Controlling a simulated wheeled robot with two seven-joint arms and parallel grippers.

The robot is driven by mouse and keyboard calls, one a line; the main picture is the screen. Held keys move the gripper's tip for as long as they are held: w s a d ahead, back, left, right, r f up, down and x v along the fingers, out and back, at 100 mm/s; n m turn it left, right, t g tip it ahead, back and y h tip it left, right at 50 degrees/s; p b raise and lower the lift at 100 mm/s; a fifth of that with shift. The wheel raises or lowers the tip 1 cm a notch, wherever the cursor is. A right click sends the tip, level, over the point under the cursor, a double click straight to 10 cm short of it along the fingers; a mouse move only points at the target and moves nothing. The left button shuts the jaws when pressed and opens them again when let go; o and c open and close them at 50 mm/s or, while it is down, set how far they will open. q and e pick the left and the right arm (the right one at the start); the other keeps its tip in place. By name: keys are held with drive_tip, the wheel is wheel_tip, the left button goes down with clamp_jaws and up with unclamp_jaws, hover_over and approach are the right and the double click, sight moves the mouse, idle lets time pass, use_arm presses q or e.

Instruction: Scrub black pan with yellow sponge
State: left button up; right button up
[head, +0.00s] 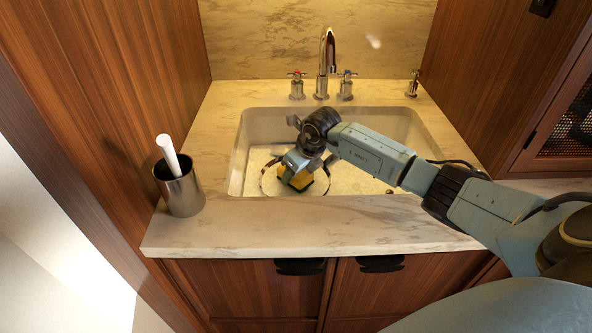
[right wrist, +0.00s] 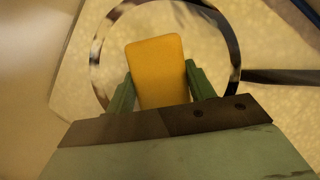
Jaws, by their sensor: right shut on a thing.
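The yellow sponge (head: 302,181) is held in my right gripper (head: 297,170), low in the sink. In the right wrist view the sponge (right wrist: 156,60) sits between the two green fingers of the gripper (right wrist: 158,78), which is shut on it. The pan (head: 264,179) lies in the left part of the sink, partly hidden by my gripper. In the right wrist view its round dark, shiny rim (right wrist: 97,58) surrounds the sponge and its dark handle (right wrist: 282,77) points right. The sponge is over the pan's inside; I cannot tell whether it touches the pan. My left gripper is not in view.
The sink basin (head: 395,122) is set in a marble counter (head: 260,238). A faucet (head: 326,62) with two handles stands behind it. A metal cup (head: 180,192) holding a white stick is on the left. Wooden walls close in both sides.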

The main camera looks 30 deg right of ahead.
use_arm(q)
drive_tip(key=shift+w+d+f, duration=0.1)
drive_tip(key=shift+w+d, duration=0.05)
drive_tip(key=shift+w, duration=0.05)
use_arm(e)
drive_tip(key=shift+f, duration=0.15)
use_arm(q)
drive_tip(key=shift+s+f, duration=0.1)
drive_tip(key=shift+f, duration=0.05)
use_arm(e)
drive_tip(key=shift+f, duration=0.2)
